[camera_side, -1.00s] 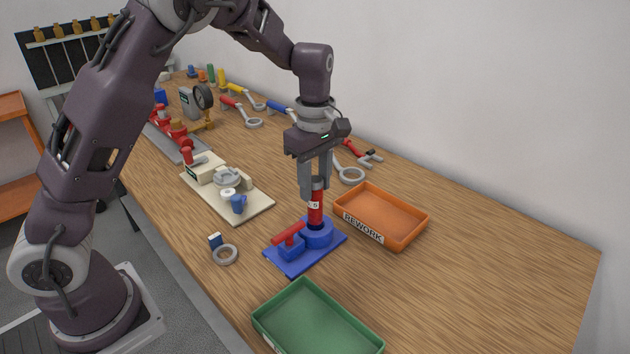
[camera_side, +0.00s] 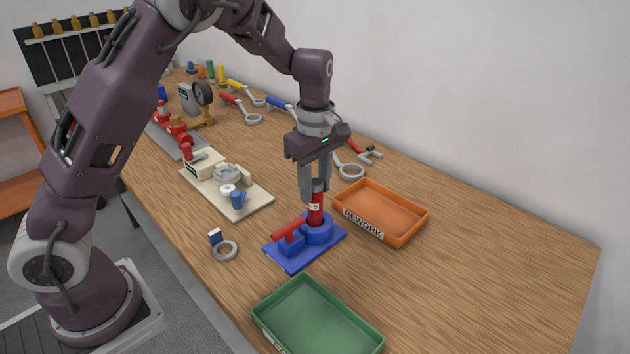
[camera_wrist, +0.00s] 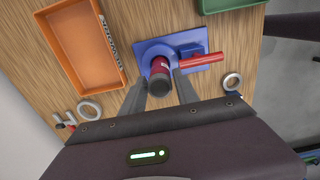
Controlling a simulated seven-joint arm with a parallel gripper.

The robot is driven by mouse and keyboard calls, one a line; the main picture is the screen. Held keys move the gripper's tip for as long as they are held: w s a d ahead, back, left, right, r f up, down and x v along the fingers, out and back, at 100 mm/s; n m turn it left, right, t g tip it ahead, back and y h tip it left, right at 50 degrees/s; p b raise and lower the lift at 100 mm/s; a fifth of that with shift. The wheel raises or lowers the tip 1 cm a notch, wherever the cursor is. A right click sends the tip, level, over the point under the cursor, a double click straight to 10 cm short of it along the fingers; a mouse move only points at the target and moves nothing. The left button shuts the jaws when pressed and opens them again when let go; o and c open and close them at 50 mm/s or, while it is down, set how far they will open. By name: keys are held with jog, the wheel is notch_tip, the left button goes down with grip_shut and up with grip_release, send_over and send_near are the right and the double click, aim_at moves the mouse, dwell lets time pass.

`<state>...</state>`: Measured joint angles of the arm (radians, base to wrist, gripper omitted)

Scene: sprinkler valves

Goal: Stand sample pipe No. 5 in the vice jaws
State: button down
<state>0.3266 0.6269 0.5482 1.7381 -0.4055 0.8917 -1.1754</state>
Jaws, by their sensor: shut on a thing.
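The sample pipe (camera_side: 316,213) is red with a white label showing a 5. It stands upright, its lower end at the round blue jaws of the vice (camera_side: 318,232); how deep it sits inside I cannot tell. My gripper (camera_side: 314,191) is shut on the pipe's upper part from above. In the wrist view the pipe (camera_wrist: 160,68) shows its dark top end between my two fingers (camera_wrist: 160,88). The vice has a blue base plate (camera_wrist: 145,46) and a red handle (camera_wrist: 201,61) lying to one side.
An orange REWORK tray (camera_side: 381,212) stands right of the vice, and a green tray (camera_side: 318,322) in front. Behind is a cream board (camera_side: 250,203) with fittings.

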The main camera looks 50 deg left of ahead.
aim_at(315, 198)
jog(key=shift+f, duration=1.65)
jog(key=c, duration=0.8)
grip_release()
jog(key=shift+c, duration=0.2)
jog(key=shift+r, duration=4)
